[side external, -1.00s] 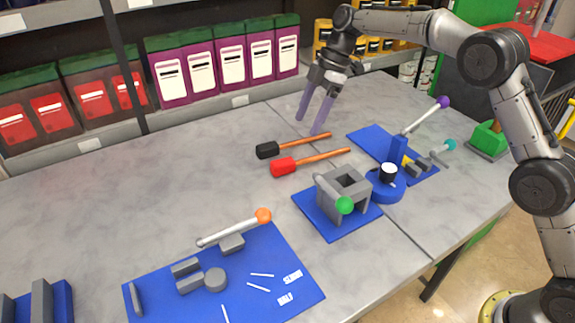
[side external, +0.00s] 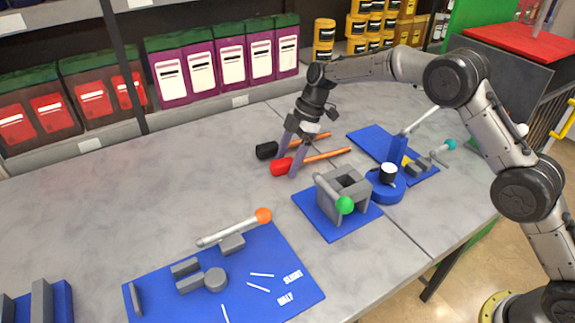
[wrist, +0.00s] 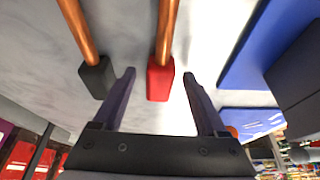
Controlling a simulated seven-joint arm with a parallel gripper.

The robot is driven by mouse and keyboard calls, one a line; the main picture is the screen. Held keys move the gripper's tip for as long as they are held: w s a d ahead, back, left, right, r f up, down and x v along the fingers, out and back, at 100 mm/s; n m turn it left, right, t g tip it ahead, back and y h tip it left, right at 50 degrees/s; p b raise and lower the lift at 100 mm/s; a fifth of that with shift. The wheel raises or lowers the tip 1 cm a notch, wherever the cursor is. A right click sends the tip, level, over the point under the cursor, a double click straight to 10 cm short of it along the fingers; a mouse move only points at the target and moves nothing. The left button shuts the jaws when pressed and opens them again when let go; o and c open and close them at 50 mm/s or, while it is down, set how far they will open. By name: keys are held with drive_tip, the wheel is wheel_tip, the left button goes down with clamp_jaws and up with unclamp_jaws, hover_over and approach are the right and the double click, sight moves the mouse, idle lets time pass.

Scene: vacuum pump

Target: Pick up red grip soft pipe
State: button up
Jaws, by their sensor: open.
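The red grip soft pipe lies on the grey table, a red block grip (side external: 281,167) with a copper-coloured pipe (side external: 325,156) pointing right. My gripper (side external: 285,168) is open and low over the table at the red grip, with its fingers apart. In the wrist view the red grip (wrist: 160,82) sits between the two fingers of my gripper (wrist: 160,85), with gaps on both sides. I cannot tell the exact height of the fingertips above the table. The black grip pipe (side external: 266,150) lies parallel just behind; in the wrist view its black grip (wrist: 97,77) is left of the left finger.
A blue plate (side external: 300,205) with a grey block fixture (side external: 343,190) and green-ended handle stands to the right front. Another blue base (side external: 425,172) is farther right. A blue board (side external: 305,296) with an orange-knobbed lever (side external: 236,228) lies in front.

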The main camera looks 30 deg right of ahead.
drive_tip(key=shift+a+f, duration=0.1)
drive_tip(key=shift+f, duration=0.05)
drive_tip(key=shift+c, duration=0.3)
clamp_jaws()
